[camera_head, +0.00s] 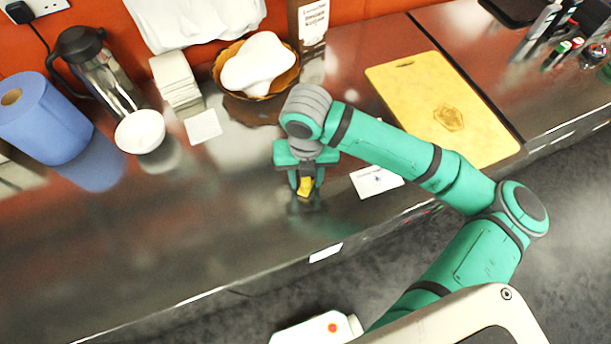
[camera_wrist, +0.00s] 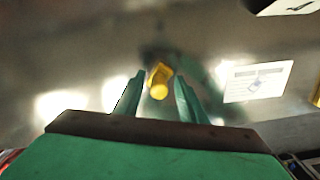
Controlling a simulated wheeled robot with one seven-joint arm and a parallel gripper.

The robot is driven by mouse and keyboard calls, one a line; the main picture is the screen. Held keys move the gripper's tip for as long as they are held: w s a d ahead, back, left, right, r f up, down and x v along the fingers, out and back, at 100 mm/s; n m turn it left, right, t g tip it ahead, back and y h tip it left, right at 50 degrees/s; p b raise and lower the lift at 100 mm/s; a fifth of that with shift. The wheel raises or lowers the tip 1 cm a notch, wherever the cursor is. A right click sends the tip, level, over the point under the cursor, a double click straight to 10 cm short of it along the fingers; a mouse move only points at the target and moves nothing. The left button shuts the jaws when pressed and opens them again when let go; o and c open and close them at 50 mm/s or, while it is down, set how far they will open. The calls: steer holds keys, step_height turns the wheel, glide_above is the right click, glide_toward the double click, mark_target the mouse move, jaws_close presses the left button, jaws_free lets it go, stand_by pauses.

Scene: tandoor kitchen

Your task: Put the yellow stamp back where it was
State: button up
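The yellow stamp (camera_head: 305,187) is at the front part of the dark metal counter, between the fingers of my gripper (camera_head: 306,184). In the wrist view the yellow stamp (camera_wrist: 159,80) shows between the two green fingertips of my gripper (camera_wrist: 160,82), with a narrow gap on each side. My gripper looks open around it and points down at the counter. A white card (camera_head: 376,181) with a small dark-blue mark lies flat to the right; it also shows in the wrist view (camera_wrist: 258,82). The stamp's underside is hidden.
A wooden cutting board (camera_head: 441,108) lies at the right. At the back stand a blue paper roll (camera_head: 45,118), a jug (camera_head: 97,72), a white bowl (camera_head: 140,131), stacked napkins (camera_head: 175,80) and a basket (camera_head: 221,75). The counter's left front is clear.

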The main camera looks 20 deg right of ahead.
steer(key=shift+r, duration=0.1)
step_height(320, 180, up, 12)
stand_by(0.6)
steer(key=shift+w, duration=0.1)
stand_by(0.5)
